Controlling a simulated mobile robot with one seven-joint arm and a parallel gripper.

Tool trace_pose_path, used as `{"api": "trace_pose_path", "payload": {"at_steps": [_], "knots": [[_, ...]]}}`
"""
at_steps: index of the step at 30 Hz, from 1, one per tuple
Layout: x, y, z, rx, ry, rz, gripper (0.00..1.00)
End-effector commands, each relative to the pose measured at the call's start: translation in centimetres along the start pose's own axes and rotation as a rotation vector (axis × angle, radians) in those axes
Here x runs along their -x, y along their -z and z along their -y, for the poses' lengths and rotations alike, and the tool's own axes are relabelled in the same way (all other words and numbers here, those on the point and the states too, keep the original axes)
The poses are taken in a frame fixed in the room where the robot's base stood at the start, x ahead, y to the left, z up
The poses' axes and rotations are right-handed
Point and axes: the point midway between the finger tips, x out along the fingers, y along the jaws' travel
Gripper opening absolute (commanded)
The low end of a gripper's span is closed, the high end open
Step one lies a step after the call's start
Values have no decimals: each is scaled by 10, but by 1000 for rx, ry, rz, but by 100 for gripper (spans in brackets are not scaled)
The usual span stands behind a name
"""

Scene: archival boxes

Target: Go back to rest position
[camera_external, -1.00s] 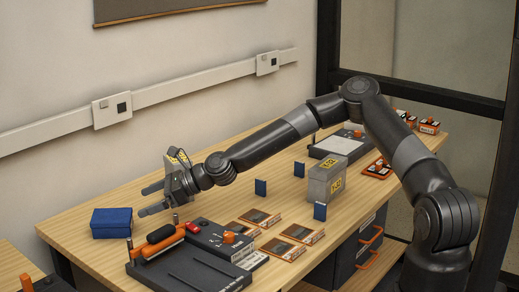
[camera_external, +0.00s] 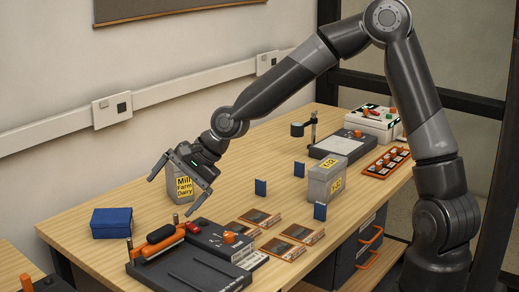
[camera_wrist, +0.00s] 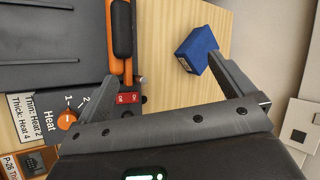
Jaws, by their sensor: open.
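My gripper (camera_external: 173,187) is open and empty. It hangs above the table, in front of a grey archival box (camera_external: 182,188) with a yellow label reading "Mill Farm Dairy", which it partly hides in the external view. The two fingers stand wide apart, with nothing between them in the wrist view (camera_wrist: 170,80). The arm is bent with its elbow high at the upper right.
A heat sealer (camera_external: 190,268) with an orange bar lies at the front. A blue box (camera_external: 111,223) stands left of it. A lidded white case (camera_external: 376,122) is at the back.

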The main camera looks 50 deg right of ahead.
Motion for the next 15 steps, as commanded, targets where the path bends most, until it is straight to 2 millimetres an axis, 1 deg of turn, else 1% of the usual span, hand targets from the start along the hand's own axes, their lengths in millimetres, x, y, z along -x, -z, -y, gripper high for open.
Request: {"api": "trace_pose_path", "payload": {"at_steps": [1, 3, 5, 8, 14, 15], "knots": [[11, 1, -6, 72, -23, -36, 99], [26, 4, -16, 172, -62, -81, 99], [40, 7, -25, 254, -96, -117, 99], [68, 12, -38, 383, -151, -173, 99], [128, 19, -62, 608, -254, -264, 99], [141, 20, -67, 647, -273, -278, 99]]}}
